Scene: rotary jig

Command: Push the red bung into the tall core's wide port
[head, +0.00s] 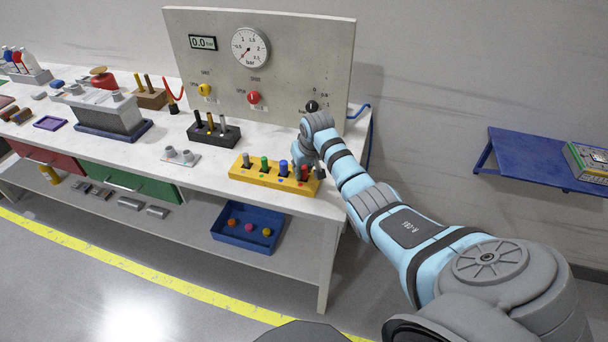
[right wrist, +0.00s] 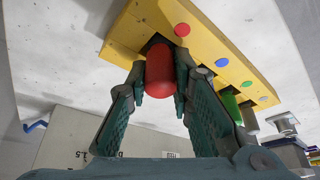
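The red bung (head: 305,173) stands at the right end of the yellow rack (head: 262,181). In the right wrist view the red bung (right wrist: 161,72) sits between the fingers of my right gripper (right wrist: 161,80), with both pads against its sides and its far end at a dark slot in the rack. In the head view my right gripper (head: 317,168) is over the rack's right end, partly hidden by its own wrist. A grey block with raised fittings (head: 110,115) stands on a blue base; I cannot tell whether it holds the tall core. My left gripper is out of view.
Green (head: 264,164) and blue (head: 283,168) bungs and a grey one stand beside the red one. A black holder (head: 214,135) and a small grey two-port part (head: 180,156) are to the left. A gauge panel (head: 262,75) rises behind.

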